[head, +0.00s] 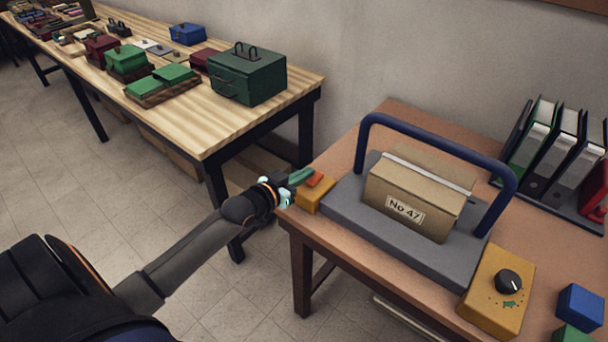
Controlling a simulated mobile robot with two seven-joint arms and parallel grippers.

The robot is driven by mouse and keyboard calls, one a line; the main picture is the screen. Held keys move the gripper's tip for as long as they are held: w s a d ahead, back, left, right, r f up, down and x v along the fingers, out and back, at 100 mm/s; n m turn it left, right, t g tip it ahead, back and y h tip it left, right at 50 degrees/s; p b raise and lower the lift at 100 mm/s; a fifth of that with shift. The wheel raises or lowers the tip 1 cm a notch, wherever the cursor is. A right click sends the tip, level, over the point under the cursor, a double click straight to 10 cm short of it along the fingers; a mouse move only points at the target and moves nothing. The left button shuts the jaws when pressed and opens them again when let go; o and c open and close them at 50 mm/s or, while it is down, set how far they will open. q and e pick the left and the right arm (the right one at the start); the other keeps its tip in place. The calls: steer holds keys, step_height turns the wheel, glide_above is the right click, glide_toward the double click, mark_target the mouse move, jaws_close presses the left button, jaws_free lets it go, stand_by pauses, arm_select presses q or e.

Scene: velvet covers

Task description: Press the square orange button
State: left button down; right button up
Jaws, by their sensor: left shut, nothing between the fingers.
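The square orange button (314,179) sits on top of a small yellow box (308,198) at the left corner of the brown table. My left gripper (302,177) is shut and empty, with its fingertips right at the left edge of the button. I cannot tell whether they touch it or hover just above. The left arm comes in from the lower left. The right gripper is not in view.
Right of the yellow box stands a grey base (344,203) with a blue handle (440,132) over a cardboard box (415,197) labelled No 47. A yellow box with a black knob (508,281) and binders (560,150) are further right. A wooden table (215,125) with boxes stands behind.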

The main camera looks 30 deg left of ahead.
mark_target(303, 189)
arm_select(q)
steer(key=shift+f, duration=0.15)
step_height(303, 189, down, 2)
steer(key=shift+f+b, duration=0.1)
steer(key=shift+b, duration=0.35)
steer(key=shift+s+f, duration=0.15)
steer(key=shift+f, duration=0.15)
step_height(303, 189, up, 5)
steer(key=p, duration=0.4)
steer(key=v, duration=0.9)
steer(key=shift+s+r, duration=0.25)
steer(key=shift+s, duration=0.1)
